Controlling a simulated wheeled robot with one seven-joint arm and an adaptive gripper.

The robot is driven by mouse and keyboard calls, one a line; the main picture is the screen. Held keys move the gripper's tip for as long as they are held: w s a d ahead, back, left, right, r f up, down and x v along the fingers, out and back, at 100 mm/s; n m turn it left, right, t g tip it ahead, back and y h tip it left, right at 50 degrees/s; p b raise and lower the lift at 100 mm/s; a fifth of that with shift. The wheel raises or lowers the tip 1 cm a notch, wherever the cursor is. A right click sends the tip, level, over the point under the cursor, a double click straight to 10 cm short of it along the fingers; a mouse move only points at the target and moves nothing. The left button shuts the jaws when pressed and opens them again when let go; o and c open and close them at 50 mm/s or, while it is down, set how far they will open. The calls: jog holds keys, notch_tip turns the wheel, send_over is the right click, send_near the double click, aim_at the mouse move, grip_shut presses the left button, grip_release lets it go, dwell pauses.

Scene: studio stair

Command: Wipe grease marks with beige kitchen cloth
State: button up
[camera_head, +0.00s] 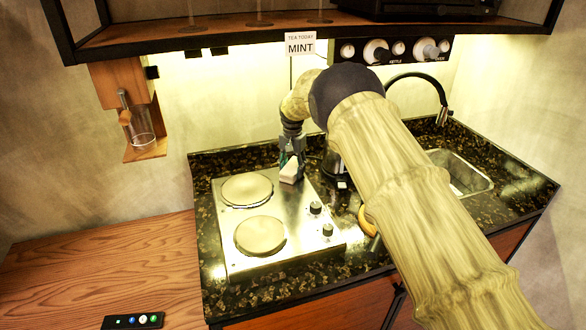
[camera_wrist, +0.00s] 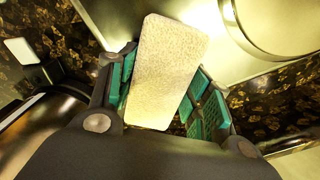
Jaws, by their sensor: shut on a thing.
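My gripper (camera_head: 291,158) is at the back right of the steel two-plate hob (camera_head: 290,227), with its fingers pointing down. It is shut on the beige kitchen cloth (camera_head: 289,171), a small pale block-like pad. In the wrist view the cloth (camera_wrist: 166,70) sits between the green finger pads of the gripper (camera_wrist: 163,90), slightly tilted. The cloth is over or on the hob's steel surface; I cannot tell whether it touches. I cannot make out any grease marks. My arm hides part of the counter to the right.
Two round plates (camera_head: 247,189) (camera_head: 260,235) and two black knobs (camera_head: 316,208) are on the hob. A dark kettle (camera_head: 333,165) stands just right of my gripper. A yellow curved thing (camera_head: 367,221) is partly behind my arm. The sink (camera_head: 458,172) is at right. The wooden counter (camera_head: 100,265) is mostly clear.

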jog(key=shift+r+p, duration=1.3)
jog(key=shift+r, duration=1.75)
jog(key=shift+r, duration=0.1)
